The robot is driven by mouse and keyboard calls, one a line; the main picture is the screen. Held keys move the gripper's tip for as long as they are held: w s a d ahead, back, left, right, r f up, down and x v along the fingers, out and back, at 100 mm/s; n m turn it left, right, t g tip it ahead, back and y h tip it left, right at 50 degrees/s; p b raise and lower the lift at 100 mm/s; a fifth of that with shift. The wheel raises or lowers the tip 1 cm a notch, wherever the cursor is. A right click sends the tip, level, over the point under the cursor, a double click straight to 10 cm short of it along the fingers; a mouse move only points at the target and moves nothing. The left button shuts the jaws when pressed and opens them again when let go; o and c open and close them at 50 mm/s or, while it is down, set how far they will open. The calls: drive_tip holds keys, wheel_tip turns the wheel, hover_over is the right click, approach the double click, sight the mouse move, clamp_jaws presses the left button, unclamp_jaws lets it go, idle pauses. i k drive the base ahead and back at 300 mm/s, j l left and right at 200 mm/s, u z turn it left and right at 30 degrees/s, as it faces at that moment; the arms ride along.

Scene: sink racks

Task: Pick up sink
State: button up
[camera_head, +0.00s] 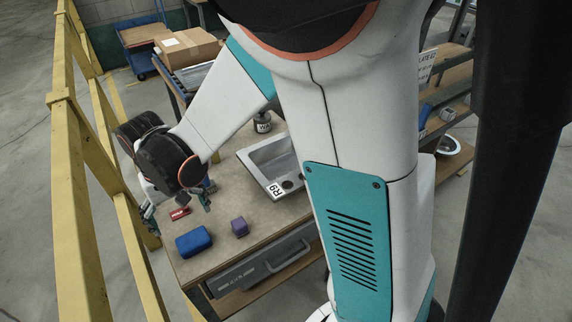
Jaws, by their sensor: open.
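A grey metal sink (259,157) lies on the workbench (226,258), right of the bench's middle. Its basin faces up, a dark round drain shows near its front right, and a label with "R9" is on its front left corner. My arm hides part of the sink's right side. My gripper (178,211) is over the bench's left edge, left of the sink and apart from it.
A blue case (194,242), a purple block (239,227) and a red object (180,213) lie on the bench's left front. A dark jar (262,123) stands behind the sink. A yellow railing (77,190) runs along the left. A cardboard box (188,47) is at the back.

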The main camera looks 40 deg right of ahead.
sight(267, 160)
drive_tip(key=i+j+z, duration=0.1)
drive_tip(key=z, duration=0.25)
drive_tip(key=i+j+z, duration=0.15)
drive_tip(key=z, duration=0.25)
